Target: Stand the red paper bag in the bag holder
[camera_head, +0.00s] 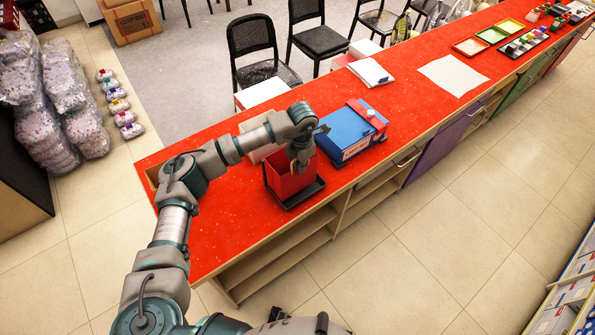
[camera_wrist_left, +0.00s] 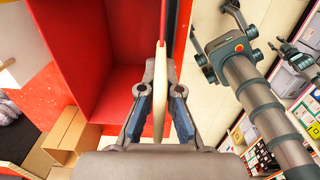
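The red paper bag (camera_head: 284,182) is upright and open at the top. Its base is at the black bag holder (camera_head: 312,190), a low tray on the red counter, and looks to be inside its rim. My left gripper (camera_head: 301,158) points down at the bag's upper right edge. In the left wrist view, its fingers (camera_wrist_left: 160,92) close on a thin pale-edged part of the bag, and the red inside of the bag (camera_wrist_left: 75,45) opens to the left. My right arm shows at the right of that view (camera_wrist_left: 262,95); its finger state is unclear.
A blue box (camera_head: 350,131) sits just right of the bag on the red counter (camera_head: 225,235). A pale box stands behind the bag. White paper (camera_head: 452,75) and trays lie farther right. The counter's left end and front strip are clear.

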